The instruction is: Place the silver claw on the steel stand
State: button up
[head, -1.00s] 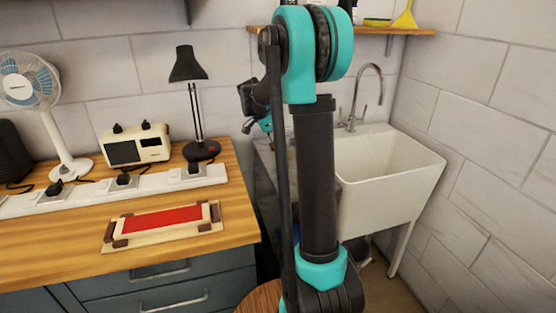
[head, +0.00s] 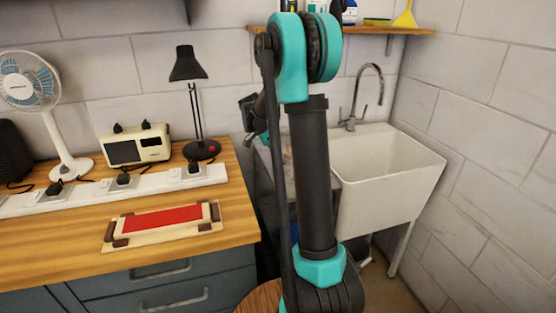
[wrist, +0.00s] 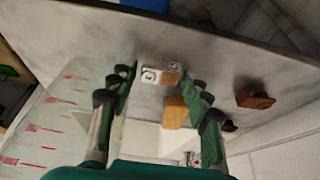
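My gripper (wrist: 160,78) is open in the wrist view, its two fingers spread apart with nothing held between them. In the head view my own arm hides most of it. I cannot pick out the silver claw in either view. I cannot make out the steel stand either. Beyond the fingers in the wrist view are a small white-and-wood block (wrist: 160,73) and a tan wooden block (wrist: 176,113). Both appear apart from the fingers.
A brown object (wrist: 255,98) lies on the grey surface (wrist: 215,65). A white sink (head: 385,180) stands right of my arm, by the wall. The wooden bench (head: 60,240) at left holds a red-centred board (head: 165,219), a lamp (head: 188,65) and a fan (head: 30,80).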

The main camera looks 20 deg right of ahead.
jog(key=shift+o, duration=0.4)
jog(key=shift+r, duration=0.25)
jog(key=v, duration=1.2)
jog(key=s+a+f+n+t+y, duration=0.1)
jog(key=s+f+n, duration=0.5)
jog(key=s, duration=0.3)
jog(key=s+a+f+n+t+y, duration=0.1)
jog(key=s+a+f+n+y, duration=0.1)
jog(key=s+f+n, duration=0.4)
jog(key=s+a+f+n+t+y, duration=0.1)
jog(key=s+f+n, duration=0.5)
jog(key=s, duration=0.8)
jog(key=shift+s+a+t, duration=0.15)
jog(key=shift+a+t, duration=0.05)
jog(key=shift+t, duration=0.4)
jog(key=shift+s, duration=0.1)
